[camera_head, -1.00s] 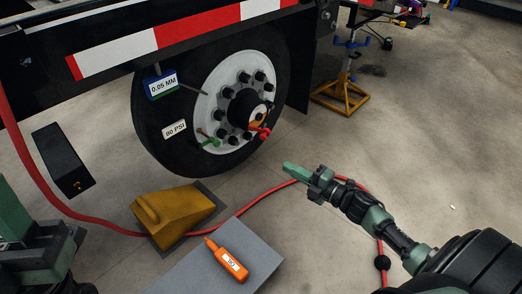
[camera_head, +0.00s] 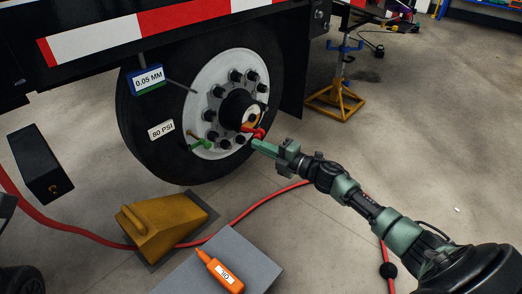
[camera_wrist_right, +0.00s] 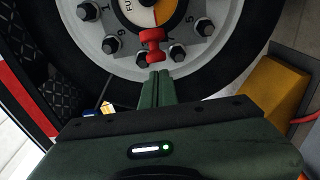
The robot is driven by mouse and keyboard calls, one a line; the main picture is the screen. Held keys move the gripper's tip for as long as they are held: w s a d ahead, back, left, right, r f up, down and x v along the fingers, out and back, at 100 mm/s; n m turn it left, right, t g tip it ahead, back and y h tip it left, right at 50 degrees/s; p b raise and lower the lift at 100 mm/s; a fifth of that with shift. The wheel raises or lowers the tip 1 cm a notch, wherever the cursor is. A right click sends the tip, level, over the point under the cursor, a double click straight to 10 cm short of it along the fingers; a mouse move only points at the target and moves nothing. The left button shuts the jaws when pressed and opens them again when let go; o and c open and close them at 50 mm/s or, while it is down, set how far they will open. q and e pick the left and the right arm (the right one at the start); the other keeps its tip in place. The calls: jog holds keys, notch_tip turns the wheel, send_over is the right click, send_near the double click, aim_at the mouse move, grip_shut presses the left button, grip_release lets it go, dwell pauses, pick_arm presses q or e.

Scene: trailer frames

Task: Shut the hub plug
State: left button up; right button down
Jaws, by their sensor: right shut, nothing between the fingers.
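The red hub plug (camera_head: 258,133) sits low on the black wheel hub (camera_head: 237,108), at the lower edge of its round gauge. In the right wrist view the plug (camera_wrist_right: 152,45) is a red piece below the orange and white gauge face (camera_wrist_right: 152,10). My right gripper (camera_head: 261,147) is shut and empty. Its fingertips point at the plug from below and right in the head view. In the wrist view the closed fingers (camera_wrist_right: 155,84) are just below the plug; a small gap seems to remain. My left gripper is not in view.
Studs and a green valve piece (camera_head: 202,143) surround the hub on the white wheel. A yellow wheel chock (camera_head: 165,228), a red hose (camera_head: 255,203), and an orange bottle (camera_head: 220,272) on a grey block (camera_head: 250,260) are below. A yellow jack stand (camera_head: 335,101) stands right of the tire.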

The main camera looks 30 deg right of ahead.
jog(key=shift+w+d, duration=0.25)
jog(key=shift+d, duration=0.1)
